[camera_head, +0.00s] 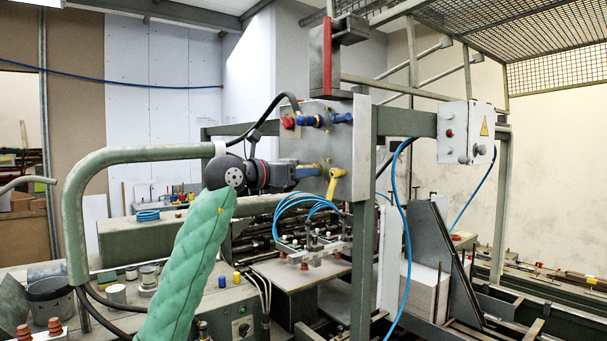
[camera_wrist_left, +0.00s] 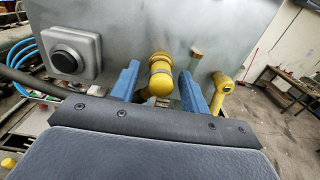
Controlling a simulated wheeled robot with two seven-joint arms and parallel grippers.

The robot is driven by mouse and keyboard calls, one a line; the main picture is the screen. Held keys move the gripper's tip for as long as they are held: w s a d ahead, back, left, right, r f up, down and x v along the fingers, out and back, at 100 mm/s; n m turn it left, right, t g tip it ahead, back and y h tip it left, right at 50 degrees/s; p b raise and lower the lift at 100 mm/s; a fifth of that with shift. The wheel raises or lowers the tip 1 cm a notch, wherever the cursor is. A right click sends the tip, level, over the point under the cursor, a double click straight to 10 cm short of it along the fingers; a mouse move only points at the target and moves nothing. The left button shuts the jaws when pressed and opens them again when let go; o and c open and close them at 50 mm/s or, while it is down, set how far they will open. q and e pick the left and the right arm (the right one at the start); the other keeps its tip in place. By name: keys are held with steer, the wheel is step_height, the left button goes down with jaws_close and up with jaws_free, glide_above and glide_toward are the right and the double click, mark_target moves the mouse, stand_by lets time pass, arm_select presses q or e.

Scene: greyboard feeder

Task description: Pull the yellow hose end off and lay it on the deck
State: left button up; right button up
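The yellow hose end (camera_wrist_left: 159,76) is a rounded fitting on the grey metal panel. In the left wrist view it sits between the blue fingers of my left gripper (camera_wrist_left: 160,88), with a visible gap on each side. In the head view my left gripper (camera_head: 306,171) reaches the panel from the left and is open. The fingers mostly hide the hose end there. A flat grey surface (camera_head: 281,276) below the panel may be the deck; I cannot tell for certain. My right gripper is not in view.
A yellow lever (camera_wrist_left: 222,92) is close to the right finger; it also shows in the head view (camera_head: 334,184). Looped blue hoses (camera_head: 300,203) hang below. A frame post (camera_head: 362,260) stands to the right.

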arm_select(q)
jaws_close()
steer(key=shift+a+f, duration=0.1)
steer(key=shift+b+v, duration=0.3)
steer(key=shift+v, duration=0.5)
arm_select(e)
steer(key=shift+w+d+f, duration=0.15)
steer(key=shift+d+f, duration=0.1)
steer(key=shift+f, duration=0.15)
arm_select(q)
steer(key=shift+s, duration=0.1)
steer(key=shift+b+v, duration=0.75)
steer(key=shift+v, duration=1.3)
arm_select(e)
steer(key=shift+f, duration=0.75)
